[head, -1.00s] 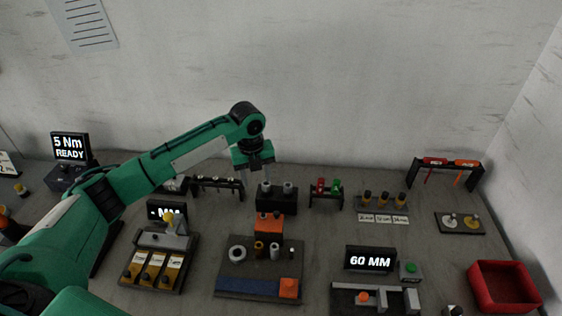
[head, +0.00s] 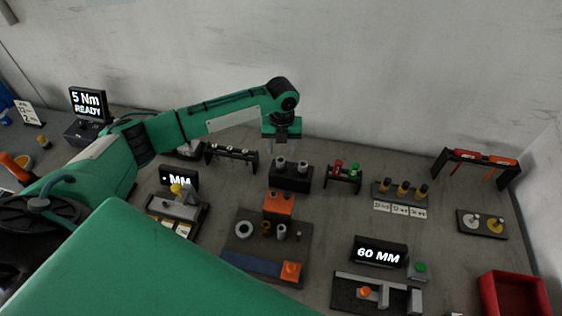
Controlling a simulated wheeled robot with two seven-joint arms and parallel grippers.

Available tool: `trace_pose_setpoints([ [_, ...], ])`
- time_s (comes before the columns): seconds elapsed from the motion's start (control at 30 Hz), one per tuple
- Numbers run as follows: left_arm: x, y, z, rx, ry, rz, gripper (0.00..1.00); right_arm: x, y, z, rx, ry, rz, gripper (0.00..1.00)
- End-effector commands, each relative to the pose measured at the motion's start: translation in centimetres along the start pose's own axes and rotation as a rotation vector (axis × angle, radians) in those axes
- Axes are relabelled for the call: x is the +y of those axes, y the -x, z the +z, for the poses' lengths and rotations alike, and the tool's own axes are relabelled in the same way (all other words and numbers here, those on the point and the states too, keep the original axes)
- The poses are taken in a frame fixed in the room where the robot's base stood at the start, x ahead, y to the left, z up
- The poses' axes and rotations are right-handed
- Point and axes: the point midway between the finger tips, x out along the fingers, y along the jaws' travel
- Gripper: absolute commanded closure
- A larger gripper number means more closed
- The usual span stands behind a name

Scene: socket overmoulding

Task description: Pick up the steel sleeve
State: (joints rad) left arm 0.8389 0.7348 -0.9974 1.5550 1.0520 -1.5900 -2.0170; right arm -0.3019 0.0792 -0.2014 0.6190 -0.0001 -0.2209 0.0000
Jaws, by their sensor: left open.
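A small grey metal cylinder (head: 281,232), which looks like a steel sleeve, stands upright on a dark tray (head: 247,215), beside a brass-coloured one (head: 265,228). Two more grey cylinders stand on a black block (head: 291,178) behind the tray, a left one (head: 281,162) and a right one (head: 303,165). I cannot tell for sure which is the task's sleeve. My left gripper (head: 282,143) is open and empty, pointing down above and slightly behind the black block, apart from the cylinders. My right gripper is not in view.
A grey ring (head: 244,230) and an orange block (head: 279,203) are at the tray. Small racks flank the black block, the left one (head: 231,153) and one with red and green pieces (head: 342,178). A 60 MM display (head: 380,252) and a red bin (head: 515,296) are at right.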

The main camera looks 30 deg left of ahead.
Motion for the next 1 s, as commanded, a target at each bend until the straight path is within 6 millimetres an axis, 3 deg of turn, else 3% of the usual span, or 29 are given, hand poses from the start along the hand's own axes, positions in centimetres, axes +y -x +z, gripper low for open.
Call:
trace_pose_setpoints([
  [0.4, 0.2, -4.6, -0.6, 0.001, 0.001, 0.001, 0.5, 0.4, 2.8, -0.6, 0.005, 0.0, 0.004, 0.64],
  [0.67, 0.3, -5.2, -0.5, -0.001, 0.0, 0.001, 0.5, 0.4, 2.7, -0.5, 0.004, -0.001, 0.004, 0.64],
  [0.7, 0.3, -5.2, -0.5, -0.001, 0.0, 0.001, 0.52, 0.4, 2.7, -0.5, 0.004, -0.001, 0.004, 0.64],
  [0.9, 0.3, -5.2, -0.5, -0.001, 0.001, 0.001, 0.88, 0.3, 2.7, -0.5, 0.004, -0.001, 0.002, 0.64],
  [1.0, 0.3, -5.2, -0.5, -0.001, 0.001, 0.001, 0.88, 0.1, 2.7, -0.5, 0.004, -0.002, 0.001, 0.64],
])
